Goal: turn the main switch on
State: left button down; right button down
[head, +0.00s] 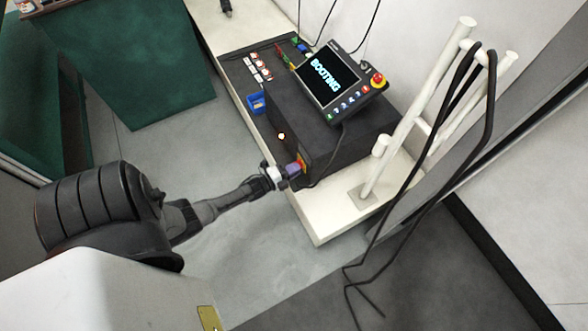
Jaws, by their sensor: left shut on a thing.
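The main switch (302,163), a small part with red and yellow on it, is on the near end face of the black control box (345,135). My left arm reaches in from the left, and my left gripper (293,171) is at that face, shut on the switch. The fingers hide much of the switch, so its exact angle cannot be told. A tilted panel (330,82) on top of the box has a lit screen reading "BOOTING". My right gripper is not in view.
The box stands on a pale bench (318,222). A white post rack (420,125) with hanging black cables (395,225) stands at right. A red emergency button (378,81) is on the panel. A blue holder (256,102) is at the box's left.

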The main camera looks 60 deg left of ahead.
pick_arm(q)
jog(key=shift+f+m, duration=0.1)
jog(key=shift+m, duration=0.7)
jog(key=c, duration=1.2)
grip_release()
jog(key=shift+s, duration=0.15)
